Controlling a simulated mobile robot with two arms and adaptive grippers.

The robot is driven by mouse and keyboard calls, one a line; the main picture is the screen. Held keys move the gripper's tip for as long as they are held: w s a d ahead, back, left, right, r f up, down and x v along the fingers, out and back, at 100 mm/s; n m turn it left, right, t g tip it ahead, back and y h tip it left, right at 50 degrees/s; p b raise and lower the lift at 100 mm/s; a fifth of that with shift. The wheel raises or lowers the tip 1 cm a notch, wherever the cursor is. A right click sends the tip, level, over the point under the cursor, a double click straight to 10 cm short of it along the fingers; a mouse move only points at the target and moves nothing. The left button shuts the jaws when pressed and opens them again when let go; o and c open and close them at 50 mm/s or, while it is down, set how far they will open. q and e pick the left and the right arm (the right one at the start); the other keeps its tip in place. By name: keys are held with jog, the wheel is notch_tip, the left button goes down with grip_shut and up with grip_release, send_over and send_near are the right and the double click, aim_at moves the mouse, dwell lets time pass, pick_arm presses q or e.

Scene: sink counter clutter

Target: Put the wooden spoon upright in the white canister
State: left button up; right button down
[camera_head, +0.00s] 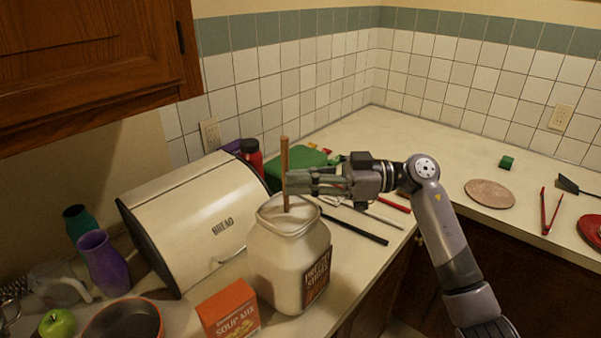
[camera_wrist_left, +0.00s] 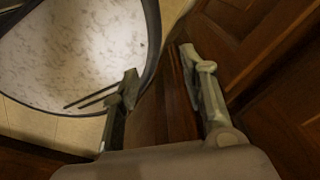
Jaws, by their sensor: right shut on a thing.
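The wooden spoon (camera_head: 285,158) is a thin brown stick in the head view, standing nearly upright. My right gripper (camera_head: 290,182) is shut on it, reaching in from the right above the white canister (camera_head: 283,265). The canister is a wide jar with a dark label and an open mouth. The spoon's lower end shows within the outline of the mouth; I cannot tell how deep it sits. My left gripper (camera_wrist_left: 160,75) shows only in the left wrist view, with its fingers apart and nothing between them.
A cream bread box (camera_head: 190,215) stands left of the canister. An orange soup mix box (camera_head: 229,310) stands in front of it. Black and grey utensils (camera_head: 355,228) lie to its right. Brown cabinet doors (camera_wrist_left: 275,75) are close to my left gripper.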

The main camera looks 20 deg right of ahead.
jog(key=shift+f, duration=0.2)
jog(key=c, duration=1.6)
grip_release()
jog(key=shift+o, duration=0.2)
jog(key=s+d, duration=0.2)
jog(key=d, duration=0.9)
jog(key=shift+s+d, duration=0.2)
jog(key=shift+d, duration=0.2)
